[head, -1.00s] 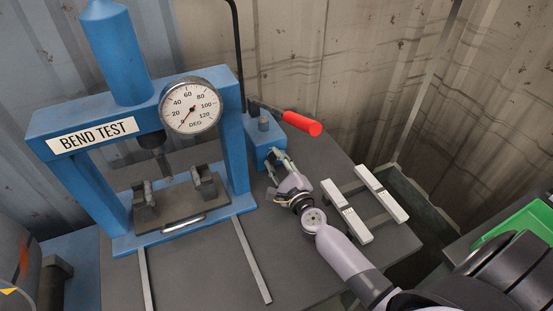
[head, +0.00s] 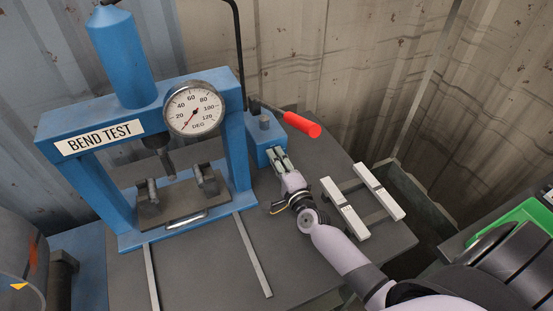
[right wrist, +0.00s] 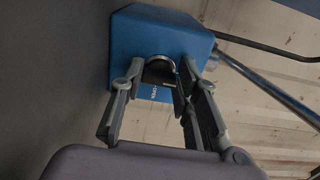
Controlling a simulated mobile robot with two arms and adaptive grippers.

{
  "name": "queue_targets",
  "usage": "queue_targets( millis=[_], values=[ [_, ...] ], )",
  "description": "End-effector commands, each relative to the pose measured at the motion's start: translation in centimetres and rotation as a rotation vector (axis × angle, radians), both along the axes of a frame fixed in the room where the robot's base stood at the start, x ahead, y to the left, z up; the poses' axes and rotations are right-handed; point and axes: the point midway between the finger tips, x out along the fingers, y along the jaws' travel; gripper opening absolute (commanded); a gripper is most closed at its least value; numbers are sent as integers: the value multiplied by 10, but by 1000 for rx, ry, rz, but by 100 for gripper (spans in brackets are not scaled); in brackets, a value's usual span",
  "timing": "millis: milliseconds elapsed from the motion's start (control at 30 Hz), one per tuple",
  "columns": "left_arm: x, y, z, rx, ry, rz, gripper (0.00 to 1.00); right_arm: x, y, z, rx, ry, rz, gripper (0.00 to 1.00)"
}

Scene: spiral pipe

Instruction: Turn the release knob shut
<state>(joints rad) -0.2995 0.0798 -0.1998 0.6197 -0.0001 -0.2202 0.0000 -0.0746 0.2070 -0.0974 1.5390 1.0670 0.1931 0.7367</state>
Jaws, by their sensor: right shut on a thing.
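The release knob (right wrist: 158,70) is a dark round piece on the front of the blue pump block (head: 263,137). In the right wrist view it sits between my fingers, with a small label below it on the block face. My right gripper (head: 275,154) is at the front of the block, shut on the knob, and it also shows in the right wrist view (right wrist: 160,78). In the head view the fingers hide the knob. My left gripper is in neither view.
A red-handled lever (head: 302,124) reaches right from above the block. The blue bend-test press (head: 107,206) with its dial gauge (head: 194,108) stands left of my gripper. Two pale bars (head: 345,208) lie on rails at right. A green bin (head: 510,225) is at far right.

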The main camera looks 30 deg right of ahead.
Motion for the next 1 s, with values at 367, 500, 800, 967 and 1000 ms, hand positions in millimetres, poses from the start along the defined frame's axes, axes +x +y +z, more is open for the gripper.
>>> queue_targets(
  millis=[367, 500, 800, 967, 1000],
  values=[
    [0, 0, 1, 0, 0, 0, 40, 0, 1, -1, -41, 4, 2, 2],
    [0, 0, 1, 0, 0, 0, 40, 0, 1, -1, -41, 5, 2, 2],
    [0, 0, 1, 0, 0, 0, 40, 0, 1, -1, -40, 4, 1, 42],
    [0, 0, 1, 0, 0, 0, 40, 0, 0, -1, -40, 3, 1, 50],
    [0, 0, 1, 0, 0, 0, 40, 0, 0, -1, -40, 3, 1, 50]
  ],
)
